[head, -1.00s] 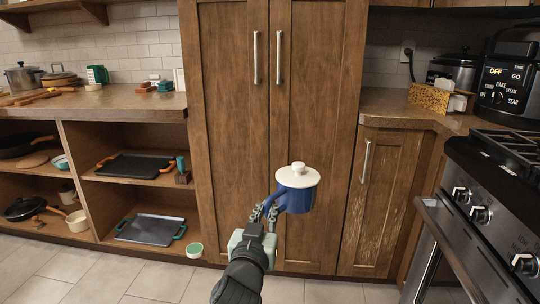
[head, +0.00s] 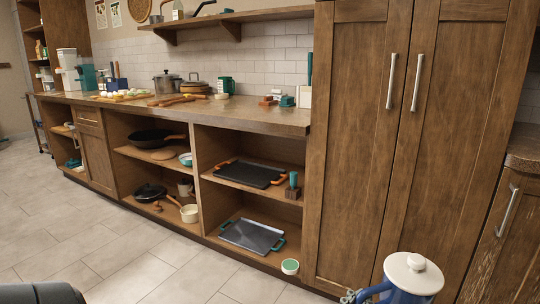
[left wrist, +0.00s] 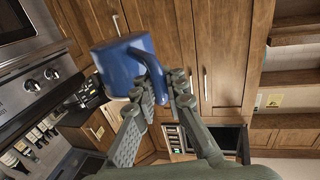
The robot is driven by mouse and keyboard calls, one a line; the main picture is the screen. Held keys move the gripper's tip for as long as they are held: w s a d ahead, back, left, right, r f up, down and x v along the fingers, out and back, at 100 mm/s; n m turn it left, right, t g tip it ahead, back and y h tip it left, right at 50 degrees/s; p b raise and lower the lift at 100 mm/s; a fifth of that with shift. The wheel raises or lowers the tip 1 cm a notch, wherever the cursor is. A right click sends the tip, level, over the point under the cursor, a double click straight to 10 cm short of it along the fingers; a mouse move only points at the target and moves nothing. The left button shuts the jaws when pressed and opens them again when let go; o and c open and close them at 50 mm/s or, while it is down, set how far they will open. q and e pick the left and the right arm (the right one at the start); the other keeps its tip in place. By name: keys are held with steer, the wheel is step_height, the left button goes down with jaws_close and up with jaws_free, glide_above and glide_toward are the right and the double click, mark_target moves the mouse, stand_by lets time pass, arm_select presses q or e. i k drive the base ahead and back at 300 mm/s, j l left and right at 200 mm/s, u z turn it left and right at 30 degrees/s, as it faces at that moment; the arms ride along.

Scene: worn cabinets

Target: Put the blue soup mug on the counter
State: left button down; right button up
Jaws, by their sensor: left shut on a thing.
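The blue soup mug (head: 402,296) with a white lid (head: 413,274) is at the bottom right of the head view, held up in front of the tall cabinet. My left gripper (head: 354,296) barely shows at the lower edge, beside the mug's handle. In the left wrist view the fingers of my left gripper (left wrist: 165,88) are shut on the handle of the blue mug (left wrist: 117,62). The wooden counter (head: 285,117) runs along the wall at left, away from the mug. My right gripper is not in view.
A pot (head: 166,84), cutting boards and a teal mug (head: 224,86) stand on the counter. Small boxes (head: 287,101) sit near its right end; the front strip there is bare. Open shelves below hold pans.

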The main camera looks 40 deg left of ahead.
mark_target(272, 116)
steer(key=j, duration=0.9)
steer(key=i+j, duration=0.15)
steer(key=j, duration=0.75)
